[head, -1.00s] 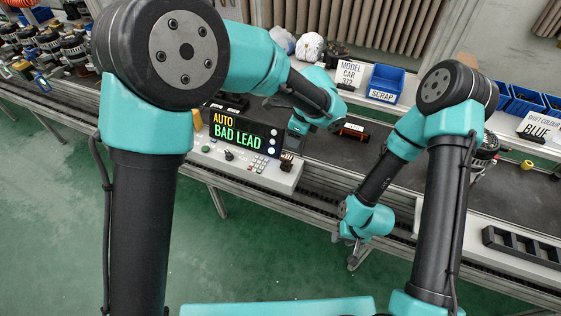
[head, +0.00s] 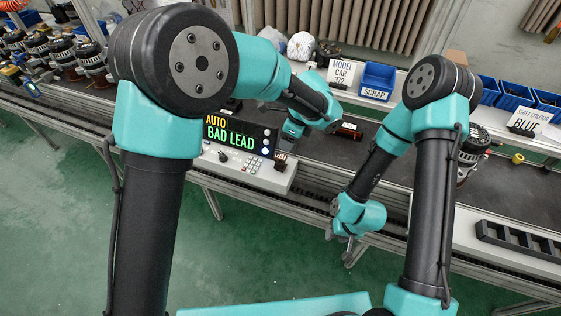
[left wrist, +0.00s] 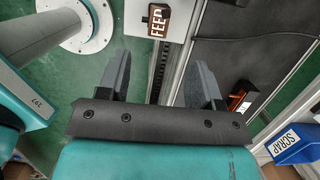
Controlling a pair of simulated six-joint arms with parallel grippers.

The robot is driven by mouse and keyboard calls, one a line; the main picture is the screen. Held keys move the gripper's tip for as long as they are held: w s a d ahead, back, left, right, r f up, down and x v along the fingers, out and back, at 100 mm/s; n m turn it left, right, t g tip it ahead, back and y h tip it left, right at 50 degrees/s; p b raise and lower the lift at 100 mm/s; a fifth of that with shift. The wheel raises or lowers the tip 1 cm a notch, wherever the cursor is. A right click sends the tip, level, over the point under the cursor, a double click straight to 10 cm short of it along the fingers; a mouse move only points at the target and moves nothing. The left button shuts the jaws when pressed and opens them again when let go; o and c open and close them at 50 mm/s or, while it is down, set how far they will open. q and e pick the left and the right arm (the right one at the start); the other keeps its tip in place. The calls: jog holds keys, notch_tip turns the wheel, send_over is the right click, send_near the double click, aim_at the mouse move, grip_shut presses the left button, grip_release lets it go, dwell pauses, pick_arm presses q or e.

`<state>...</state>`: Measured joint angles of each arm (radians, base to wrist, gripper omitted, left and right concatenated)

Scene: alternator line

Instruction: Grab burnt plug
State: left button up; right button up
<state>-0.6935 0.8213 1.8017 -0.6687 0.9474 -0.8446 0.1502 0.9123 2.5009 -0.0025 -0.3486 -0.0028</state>
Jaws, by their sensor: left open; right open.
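A small dark item with an orange-red side (head: 348,131) lies on the dark belt, right of the control box. In the left wrist view it shows (left wrist: 240,100) just beyond the right finger; I cannot tell whether it is the burnt plug. My left gripper (left wrist: 156,82) is open with nothing between its fingers. My right gripper (head: 348,246) hangs low in front of the line's front rail, open and apart from any part.
The control box (head: 262,178) has a display reading BAD LEAD. A blue SCRAP bin (head: 378,78) stands behind the belt. A black slotted tray (head: 515,240) lies at the right. Alternators (head: 85,55) stand at the far left. The belt (head: 400,125) has free room.

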aim_at(281, 156)
pick_arm(q)
jog(key=x, duration=0.7)
jog(key=shift+f, duration=0.1)
jog(key=shift+x, duration=2.55)
jog(key=shift+s+a, duration=0.1)
jog(key=c, duration=1)
